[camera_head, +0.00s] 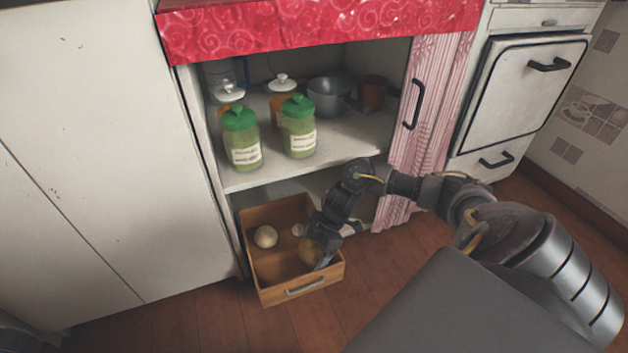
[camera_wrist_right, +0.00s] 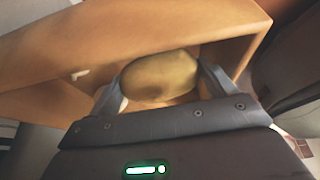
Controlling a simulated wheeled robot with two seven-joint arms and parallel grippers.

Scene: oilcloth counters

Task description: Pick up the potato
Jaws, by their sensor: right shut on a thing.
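The potato (camera_head: 309,250) is brownish yellow and sits low at the right side of the open wooden drawer (camera_head: 282,292). My right gripper (camera_head: 318,257) reaches down into the drawer and is shut on the potato. In the right wrist view the potato (camera_wrist_right: 160,78) lies between the two fingers of the gripper (camera_wrist_right: 160,85), with the drawer wall behind it. Whether the potato touches the drawer floor cannot be told. My left gripper is not in view.
A pale round onion-like item (camera_head: 265,237) lies in the drawer's left part, and a small white item (camera_head: 298,230) lies near its back. Green-lidded jars (camera_head: 242,140) stand on the shelf above, with a grey pot (camera_head: 328,97). A pink curtained door (camera_head: 428,110) stands right.

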